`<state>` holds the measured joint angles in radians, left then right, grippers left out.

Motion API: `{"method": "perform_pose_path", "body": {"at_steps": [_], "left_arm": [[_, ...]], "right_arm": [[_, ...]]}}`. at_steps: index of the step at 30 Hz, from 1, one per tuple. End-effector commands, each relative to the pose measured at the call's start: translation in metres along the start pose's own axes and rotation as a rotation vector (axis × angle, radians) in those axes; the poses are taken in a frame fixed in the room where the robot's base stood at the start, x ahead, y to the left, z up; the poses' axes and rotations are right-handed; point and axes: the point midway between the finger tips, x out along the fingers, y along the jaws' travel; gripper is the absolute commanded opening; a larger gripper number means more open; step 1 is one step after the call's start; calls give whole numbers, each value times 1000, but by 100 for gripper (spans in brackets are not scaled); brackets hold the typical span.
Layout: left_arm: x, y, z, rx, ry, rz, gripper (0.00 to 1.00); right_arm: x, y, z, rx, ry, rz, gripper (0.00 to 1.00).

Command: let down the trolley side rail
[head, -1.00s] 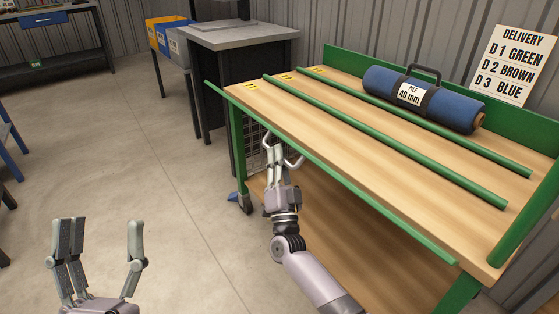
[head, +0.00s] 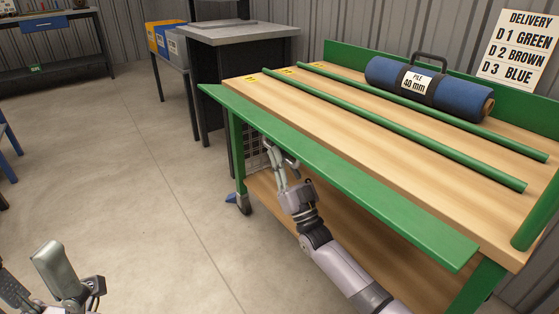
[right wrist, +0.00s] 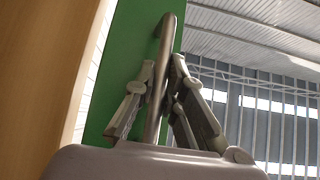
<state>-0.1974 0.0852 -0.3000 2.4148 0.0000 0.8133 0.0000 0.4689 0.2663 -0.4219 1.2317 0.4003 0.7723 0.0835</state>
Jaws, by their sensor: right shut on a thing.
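The green side rail (head: 330,170) runs along the near edge of the trolley (head: 375,140) and shows its broad face, tilted outward from the wooden top. My right gripper (head: 277,155) is below the rail's outer edge, toward its far end. In the right wrist view, its fingers (right wrist: 165,95) are shut on a grey metal handle (right wrist: 165,35) in front of the green panel (right wrist: 132,75). My left gripper (head: 36,284) is at the bottom left, partly cut off, open and empty, far from the trolley.
A blue turf roll (head: 430,92) in a black carrier lies at the back of the trolley top. Two green bars (head: 395,128) lie along the top. A grey-topped cabinet (head: 240,33) and coloured bins (head: 168,42) stand beyond.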

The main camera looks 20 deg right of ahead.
Motion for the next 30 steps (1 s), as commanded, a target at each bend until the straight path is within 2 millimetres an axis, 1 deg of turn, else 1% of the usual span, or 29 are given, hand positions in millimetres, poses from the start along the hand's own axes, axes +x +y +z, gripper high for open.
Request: {"method": "perform_pose_path", "body": {"at_steps": [6,21,22,30], "left_arm": [[3,0,1,3,25,10,65],[5,1,1,4,29,13,65],[5,1,1,4,29,13,65],[5,1,1,3,29,12,65]], "right_arm": [[-3,3,3,-45,2,-42,0],[-3,3,3,-56,2,-54,0],[-3,3,3,-56,2,-54,12],[-3,3,3,-54,2,-55,30]]}}
